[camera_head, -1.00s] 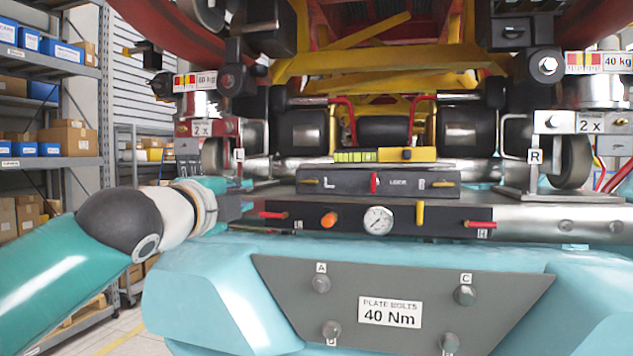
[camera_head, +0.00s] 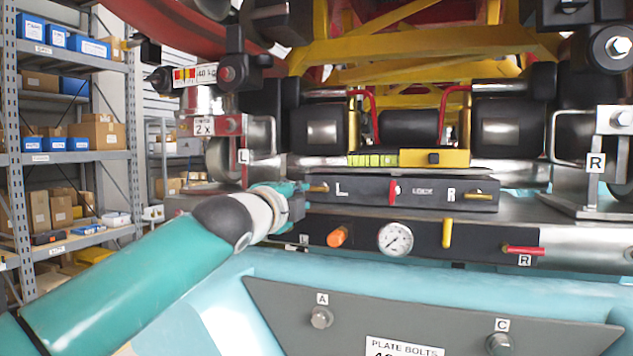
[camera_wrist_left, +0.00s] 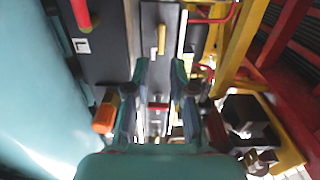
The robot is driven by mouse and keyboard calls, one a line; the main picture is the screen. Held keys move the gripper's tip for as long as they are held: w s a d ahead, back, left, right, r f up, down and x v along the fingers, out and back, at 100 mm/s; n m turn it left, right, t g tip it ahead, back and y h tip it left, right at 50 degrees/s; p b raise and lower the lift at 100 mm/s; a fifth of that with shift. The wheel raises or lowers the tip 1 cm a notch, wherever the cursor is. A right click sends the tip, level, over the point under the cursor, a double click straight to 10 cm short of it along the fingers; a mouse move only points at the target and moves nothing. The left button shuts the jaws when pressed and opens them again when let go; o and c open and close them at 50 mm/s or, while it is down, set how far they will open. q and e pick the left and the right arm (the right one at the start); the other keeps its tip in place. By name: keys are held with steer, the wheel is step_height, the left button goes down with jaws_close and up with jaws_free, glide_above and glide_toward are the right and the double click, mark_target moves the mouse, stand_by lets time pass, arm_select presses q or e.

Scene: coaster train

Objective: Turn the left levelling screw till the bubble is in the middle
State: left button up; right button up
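The brass left levelling screw (camera_head: 318,188) sticks out at the left end of the dark block (camera_head: 365,193), beside its "L" mark. It also shows in the left wrist view (camera_wrist_left: 161,38), just ahead of my fingers. My left gripper (camera_head: 304,193) is at this screw; in the left wrist view (camera_wrist_left: 158,72) its fingers are apart with nothing clearly held. I cannot tell whether they touch the screw. The spirit level (camera_head: 435,158) lies above the block, with a green vial (camera_head: 372,160); the bubble is too small to place. My right gripper is out of view.
A red lock lever (camera_head: 394,192) and a brass right screw (camera_head: 474,194) are on the same block. Below are an orange knob (camera_head: 338,236), a gauge (camera_head: 395,239), a yellow lever (camera_head: 447,233) and a red lever (camera_head: 523,250). A wheel (camera_head: 222,158) stands close left.

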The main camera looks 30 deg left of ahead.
mark_target(316, 190)
arm_select(q)
steer(key=p+x, duration=0.4)
steer(key=x, duration=0.5)
steer(key=shift+c, duration=0.3)
